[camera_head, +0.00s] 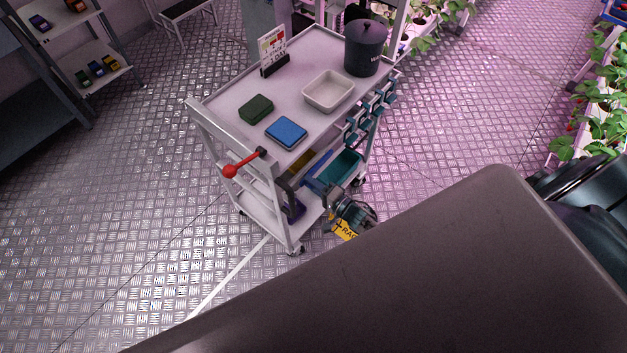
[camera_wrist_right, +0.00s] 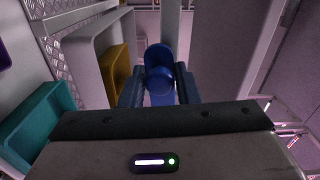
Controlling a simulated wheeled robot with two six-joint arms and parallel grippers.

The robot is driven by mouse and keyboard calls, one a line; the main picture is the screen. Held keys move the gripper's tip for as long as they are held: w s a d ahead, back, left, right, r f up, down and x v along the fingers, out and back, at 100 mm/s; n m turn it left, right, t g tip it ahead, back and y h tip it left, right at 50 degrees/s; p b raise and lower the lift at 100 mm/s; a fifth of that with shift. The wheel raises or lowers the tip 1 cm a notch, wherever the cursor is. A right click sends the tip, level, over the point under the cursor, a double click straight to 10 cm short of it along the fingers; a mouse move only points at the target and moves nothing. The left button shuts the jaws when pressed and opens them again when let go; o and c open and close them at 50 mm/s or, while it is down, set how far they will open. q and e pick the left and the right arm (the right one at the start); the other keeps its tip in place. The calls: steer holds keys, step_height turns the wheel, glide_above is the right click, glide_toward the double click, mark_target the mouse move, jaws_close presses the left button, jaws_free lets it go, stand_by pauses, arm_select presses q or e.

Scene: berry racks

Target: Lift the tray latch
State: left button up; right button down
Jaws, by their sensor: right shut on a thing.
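A blue piece with a rounded top, which looks like the tray latch (camera_wrist_right: 159,62), stands between the fingers of my right gripper (camera_wrist_right: 160,92) in the right wrist view. The right gripper is shut on it. The latch cannot be made out clearly there. A yellow tray or bin (camera_wrist_right: 116,72) sits just left of the latch in the wrist view. My left gripper is not in view.
A red-knobbed lever (camera_head: 231,171) sticks out from the cart's near corner. A teal bin (camera_head: 346,167) is beside my gripper. The cart top holds a green box (camera_head: 256,108), a blue box (camera_head: 286,131), a white dish (camera_head: 328,92) and a dark pot (camera_head: 366,48).

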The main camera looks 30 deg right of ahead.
steer(key=shift+r+m+p, duration=0.5)
steer(key=shift+r+p, duration=0.05)
steer(key=shift+r, duration=0.1)
steer(key=c, duration=1.2)
jaws_free()
steer(key=shift+c, duration=0.2)
steer(key=shift+s, duration=0.1)
steer(key=b+v, duration=0.1)
steer(key=v, duration=0.9)
steer(key=shift+s+d+b, duration=0.2)
steer(key=shift+s+b, duration=0.05)
steer(key=shift+b, duration=0.05)
steer(key=shift+f, duration=0.1)
